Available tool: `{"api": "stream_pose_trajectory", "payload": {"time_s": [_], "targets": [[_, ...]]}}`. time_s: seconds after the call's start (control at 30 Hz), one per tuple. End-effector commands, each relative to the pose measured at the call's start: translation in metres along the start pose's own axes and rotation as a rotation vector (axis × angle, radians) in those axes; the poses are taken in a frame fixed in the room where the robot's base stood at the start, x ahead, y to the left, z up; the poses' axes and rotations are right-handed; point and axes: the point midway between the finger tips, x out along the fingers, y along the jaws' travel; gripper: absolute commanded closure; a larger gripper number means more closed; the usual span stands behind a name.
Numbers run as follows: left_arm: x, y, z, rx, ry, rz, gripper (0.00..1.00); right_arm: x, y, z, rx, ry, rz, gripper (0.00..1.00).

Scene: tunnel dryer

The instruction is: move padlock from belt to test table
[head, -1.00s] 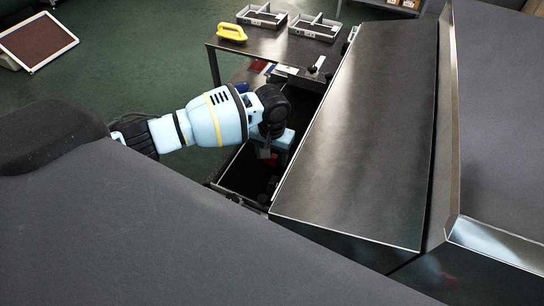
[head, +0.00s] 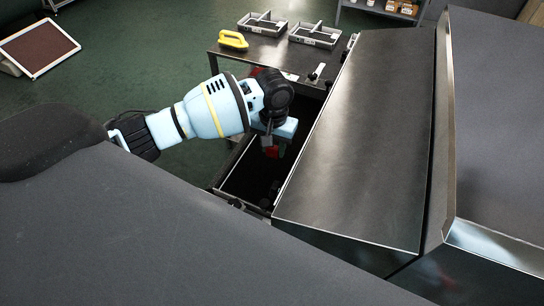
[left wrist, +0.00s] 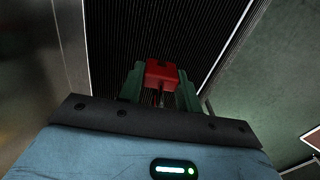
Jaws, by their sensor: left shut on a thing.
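A red padlock (left wrist: 162,73) sits between the two green fingers of my left gripper (left wrist: 161,88) in the left wrist view. The gripper is shut on it. In the head view the left gripper (head: 270,142) hangs over the dark belt (head: 250,176), and a bit of the red padlock (head: 272,151) shows below it. The padlock appears to be above the belt; the exact gap is hard to tell. The test table (head: 262,48) stands beyond the belt's far end. My right gripper is not in view.
A yellow-handled object (head: 232,40) and two grey divided trays (head: 262,24) (head: 315,35) stand on the table. A sloping metal cover (head: 360,140) borders the belt on the right. A framed brown panel (head: 40,48) lies at the far left.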

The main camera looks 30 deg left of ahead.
Motion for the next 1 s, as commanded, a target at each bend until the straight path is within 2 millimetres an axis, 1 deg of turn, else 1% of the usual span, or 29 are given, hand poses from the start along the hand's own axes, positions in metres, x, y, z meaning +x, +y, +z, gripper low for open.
{"api": "stream_pose_trajectory", "payload": {"time_s": [0.03,0.2,0.3,0.47,0.6,0.67,0.77,1.0], "targets": [[-0.012,0.0,-0.001,0.0,0.006,0.001,0.9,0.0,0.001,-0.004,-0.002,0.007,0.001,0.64],[-0.032,0.0,0.0,0.0,0.002,0.001,0.9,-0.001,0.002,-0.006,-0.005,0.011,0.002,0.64],[-0.037,0.0,0.0,0.0,0.0,0.001,0.9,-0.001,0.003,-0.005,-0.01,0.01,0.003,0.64],[-0.039,0.0,0.001,0.0,-0.001,0.001,0.9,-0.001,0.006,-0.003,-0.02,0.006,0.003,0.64],[-0.046,0.003,0.006,0.006,0.005,0.004,0.9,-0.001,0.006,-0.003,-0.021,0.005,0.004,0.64],[-0.052,0.005,0.012,0.011,0.008,0.007,0.9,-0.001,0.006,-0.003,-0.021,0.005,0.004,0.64],[-0.065,0.01,0.027,0.024,0.013,0.013,0.9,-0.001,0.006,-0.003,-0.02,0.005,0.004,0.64],[-0.096,0.017,0.077,0.06,0.012,0.014,0.9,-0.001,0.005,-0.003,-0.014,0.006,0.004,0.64]]}}
